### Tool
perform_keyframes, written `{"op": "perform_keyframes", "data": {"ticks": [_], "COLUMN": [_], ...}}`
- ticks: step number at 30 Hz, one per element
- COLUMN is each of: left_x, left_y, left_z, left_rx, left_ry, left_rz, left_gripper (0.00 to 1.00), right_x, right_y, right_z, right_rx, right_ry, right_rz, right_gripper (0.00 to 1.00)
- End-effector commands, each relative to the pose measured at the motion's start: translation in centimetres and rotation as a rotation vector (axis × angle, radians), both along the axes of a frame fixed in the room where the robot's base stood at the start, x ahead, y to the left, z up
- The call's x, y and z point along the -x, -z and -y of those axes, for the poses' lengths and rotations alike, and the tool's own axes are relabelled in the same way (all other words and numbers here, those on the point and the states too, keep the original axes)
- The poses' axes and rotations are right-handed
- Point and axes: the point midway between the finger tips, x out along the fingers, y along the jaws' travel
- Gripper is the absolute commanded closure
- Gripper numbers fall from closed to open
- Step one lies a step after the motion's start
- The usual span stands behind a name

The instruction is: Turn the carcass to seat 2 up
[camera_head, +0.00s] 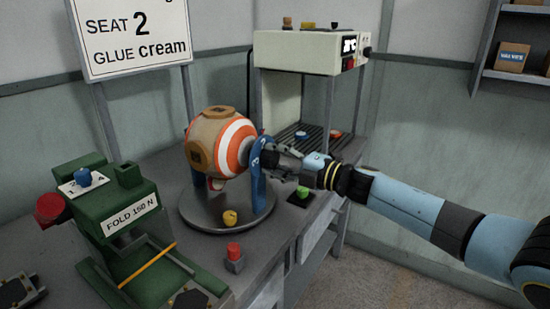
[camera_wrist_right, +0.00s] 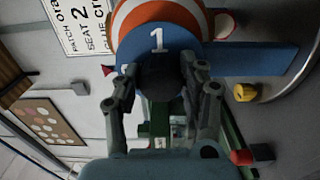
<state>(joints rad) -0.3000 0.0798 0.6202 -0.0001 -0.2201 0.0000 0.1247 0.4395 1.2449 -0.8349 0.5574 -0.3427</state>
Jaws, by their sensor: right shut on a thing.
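The carcass (camera_head: 205,150) is a ball with orange and white stripes and tan square patches. It sits in a blue stand on a round grey turntable (camera_head: 200,222). A tan patch with a dark centre is on top of the ball; its number cannot be read. A blue disc (camera_head: 256,172) is at the ball's right side; in the right wrist view the disc (camera_wrist_right: 180,42) shows a white 1. My right gripper (camera_head: 272,153) is shut on the dark knob (camera_wrist_right: 160,78) in front of that disc. My left gripper is not in view.
A sign (camera_head: 133,38) reads seat 2, glue cream. A green press (camera_head: 125,205) marked FOLD 150 N stands at the left. A cream machine (camera_head: 300,52) stands behind. A yellow knob (camera_head: 230,217), a red button (camera_head: 234,249) and a green button (camera_head: 302,191) are near the turntable.

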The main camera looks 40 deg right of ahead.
Motion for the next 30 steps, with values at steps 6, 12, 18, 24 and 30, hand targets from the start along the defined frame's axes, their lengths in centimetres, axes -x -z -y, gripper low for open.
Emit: {"op": "perform_keyframes", "data": {"ticks": [6,12,18,24,30], "left_x": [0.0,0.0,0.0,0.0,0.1], "left_y": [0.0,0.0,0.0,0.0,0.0], "left_z": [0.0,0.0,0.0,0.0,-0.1], "left_rx": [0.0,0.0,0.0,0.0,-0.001], "left_ry": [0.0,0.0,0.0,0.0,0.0], "left_rz": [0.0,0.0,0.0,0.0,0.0], "left_gripper": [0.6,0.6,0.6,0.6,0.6], "right_x": [0.0,0.0,0.0,0.0,1.4], "right_y": [0.0,0.0,0.0,0.0,0.2], "right_z": [0.1,0.1,0.1,0.0,0.6], "right_rx": [-0.002,-0.001,-0.001,-0.001,0.0], "right_ry": [0.004,0.003,0.002,0.001,0.0], "right_rz": [-0.002,-0.002,-0.002,-0.002,-0.003], "right_gripper": [1.0,1.0,0.36,0.36,0.36]}}
